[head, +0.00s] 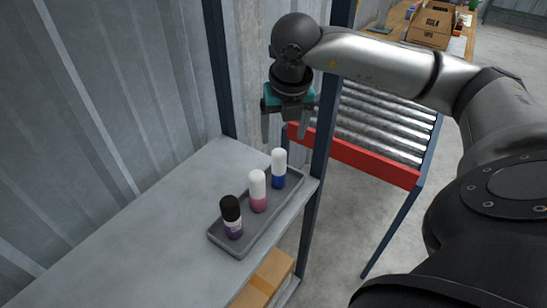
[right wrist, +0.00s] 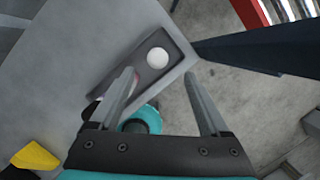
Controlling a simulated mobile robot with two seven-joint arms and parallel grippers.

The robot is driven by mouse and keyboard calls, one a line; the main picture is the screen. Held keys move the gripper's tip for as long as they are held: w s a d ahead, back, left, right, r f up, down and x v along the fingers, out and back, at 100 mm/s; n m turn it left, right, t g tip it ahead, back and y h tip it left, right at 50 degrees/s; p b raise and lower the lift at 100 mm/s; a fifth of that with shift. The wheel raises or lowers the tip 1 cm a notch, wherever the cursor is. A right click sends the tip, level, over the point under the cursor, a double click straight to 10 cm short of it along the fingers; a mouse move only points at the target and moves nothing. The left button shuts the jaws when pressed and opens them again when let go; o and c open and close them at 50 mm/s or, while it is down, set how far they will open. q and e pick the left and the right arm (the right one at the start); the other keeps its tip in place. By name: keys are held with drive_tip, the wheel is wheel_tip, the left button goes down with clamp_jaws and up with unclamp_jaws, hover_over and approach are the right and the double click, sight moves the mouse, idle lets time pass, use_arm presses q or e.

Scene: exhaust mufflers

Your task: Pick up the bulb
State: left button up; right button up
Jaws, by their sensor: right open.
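Three small capped items stand upright in a grey tray (head: 219,238) on the shelf; none is plainly a bulb by shape. One has a black top and purple base (head: 232,217), one a white top and pink base (head: 257,191), one a white top and blue base (head: 279,169). My right gripper (head: 285,135) is open and empty, pointing down above the far end of the tray. In the right wrist view a round white top (right wrist: 157,57) shows near the fingertips, apart from them. The other items are mostly hidden there. My left gripper is not in view.
The grey shelf (head: 130,225) is bare left of the tray. Dark blue posts (head: 316,180) stand at its right edge and behind. A red-edged roller conveyor (head: 375,125) is to the right. A cardboard box (head: 263,280) sits below the shelf.

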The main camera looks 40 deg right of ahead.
sight(280, 152)
drive_tip(key=x, duration=0.5)
drive_tip(key=shift+f+b, duration=0.2)
drive_tip(key=shift+b, duration=0.2)
drive_tip(key=shift+x, duration=0.85)
drive_tip(key=x, duration=0.2)
drive_tip(key=b+x, duration=0.1)
drive_tip(key=x, duration=0.1)
drive_tip(key=shift+w+f, duration=0.2)
drive_tip(key=shift+w, duration=0.1)
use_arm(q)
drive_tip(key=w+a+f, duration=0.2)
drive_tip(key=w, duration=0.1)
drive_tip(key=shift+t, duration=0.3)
use_arm(e)
clamp_jaws()
